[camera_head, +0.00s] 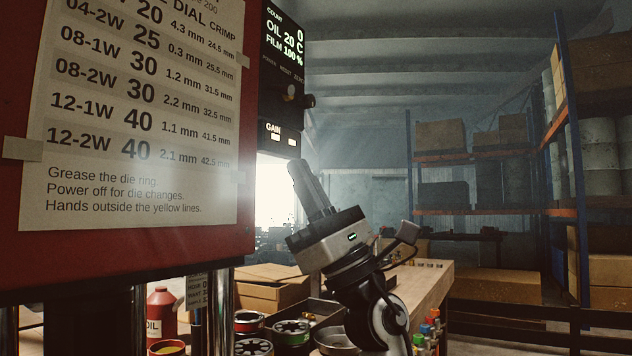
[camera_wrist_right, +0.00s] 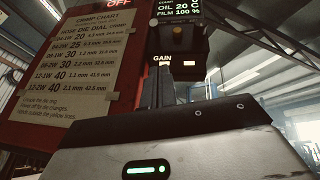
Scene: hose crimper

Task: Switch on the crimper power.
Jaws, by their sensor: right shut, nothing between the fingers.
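The crimper (camera_head: 120,262) is a red machine on the left with a paper crimp chart on its face. Its black control panel (camera_head: 282,60) shows a lit display reading count 0, oil 20 C, film 100 %. Small labels including POWER sit below the display, above a yellowish knob (camera_head: 289,92) and a dark knob (camera_head: 308,101). A GAIN label with two pale rectangles is lower down. My right gripper (camera_head: 298,166) is shut and empty, pointing up just below the panel. In the right wrist view its fingertips (camera_wrist_right: 164,76) appear just below GAIN. Contact cannot be told.
A lit OFF sign (camera_wrist_right: 117,3) is partly seen on top in the right wrist view. Below are a wooden bench (camera_head: 432,285), a red oil bottle (camera_head: 161,312), die rings (camera_head: 291,331) and a cardboard box (camera_head: 272,285). Shelving stands at right. Air right of the panel is clear.

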